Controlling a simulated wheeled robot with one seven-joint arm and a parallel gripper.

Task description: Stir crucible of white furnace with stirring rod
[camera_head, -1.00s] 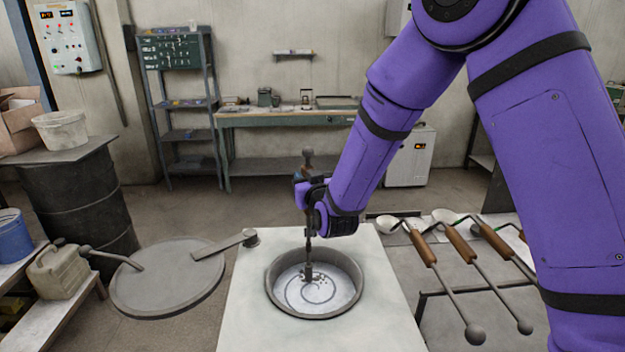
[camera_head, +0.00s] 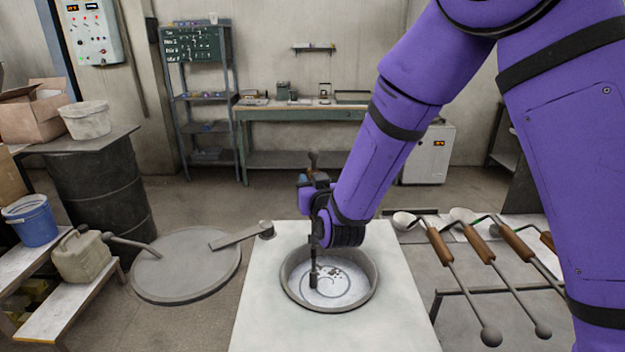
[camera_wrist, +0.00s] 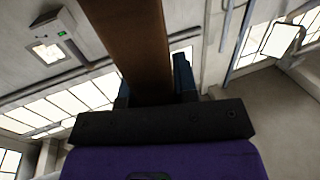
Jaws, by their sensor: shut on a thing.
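The white furnace (camera_head: 262,325) stands at the lower middle of the head view. Its round grey crucible (camera_head: 366,298) is open at the top and holds a pale silvery melt with dark specks and a ring-shaped mark. My gripper (camera_head: 312,182) is shut on the stirring rod above the crucible. The rod (camera_head: 314,262) is near upright and its dark tip is at the melt, left of the crucible's middle. In the wrist view the rod's brown handle (camera_wrist: 140,45) rises between the jaws. How deep the tip reaches is hard to tell.
Several ladles with wooden handles (camera_head: 440,245) lie on a rack at the right. A round grey lid (camera_head: 185,265) with an arm lies to the left. A jerrycan (camera_head: 80,257), blue bucket (camera_head: 32,222) and drum (camera_head: 100,190) stand farther left.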

